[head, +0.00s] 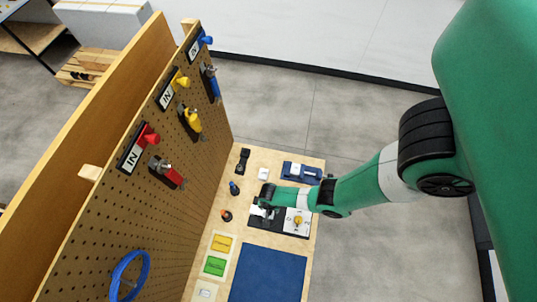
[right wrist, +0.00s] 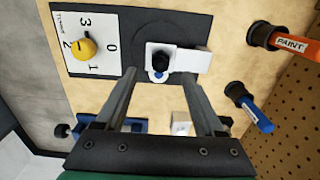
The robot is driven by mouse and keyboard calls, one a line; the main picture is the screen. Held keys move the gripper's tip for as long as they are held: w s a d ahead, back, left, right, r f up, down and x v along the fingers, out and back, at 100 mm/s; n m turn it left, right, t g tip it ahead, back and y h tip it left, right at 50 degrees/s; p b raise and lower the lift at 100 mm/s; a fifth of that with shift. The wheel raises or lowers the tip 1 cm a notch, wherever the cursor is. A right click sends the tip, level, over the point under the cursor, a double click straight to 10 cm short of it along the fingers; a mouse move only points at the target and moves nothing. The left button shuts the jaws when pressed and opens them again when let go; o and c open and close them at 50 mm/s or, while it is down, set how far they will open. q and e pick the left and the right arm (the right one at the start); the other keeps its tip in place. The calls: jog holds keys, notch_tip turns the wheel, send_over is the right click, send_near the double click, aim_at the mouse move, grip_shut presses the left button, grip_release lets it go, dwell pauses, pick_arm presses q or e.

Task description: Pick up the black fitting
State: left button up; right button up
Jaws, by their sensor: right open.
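A black fitting (right wrist: 161,60), small and knob-shaped, stands on a white block (right wrist: 190,61) with a blue-and-white round part at its edge. The block sits on a dark plate (right wrist: 140,22), beside a yellow dial. My right gripper (right wrist: 158,80) is open and empty. Its two fingers point toward the fitting, one on each side of it in the right wrist view; whether they are level with it I cannot tell. In the head view my right gripper (head: 263,205) is over the dark plate and hides the fitting. My left gripper is not in view.
The yellow dial (head: 297,221) is on the plate's right part. Blue (head: 234,188) and orange (head: 227,215) markers stand in black holders toward the pegboard (head: 150,200). A blue part (head: 300,171) and white cube (head: 263,174) lie behind; a blue mat (head: 268,275) lies in front.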

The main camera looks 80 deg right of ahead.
notch_tip(320, 180, down, 5)
jog(key=b, duration=0.3)
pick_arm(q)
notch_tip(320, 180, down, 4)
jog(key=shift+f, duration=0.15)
pick_arm(e)
jog(key=shift+r, duration=0.2)
jog(key=shift+c, duration=0.3)
grip_shut()
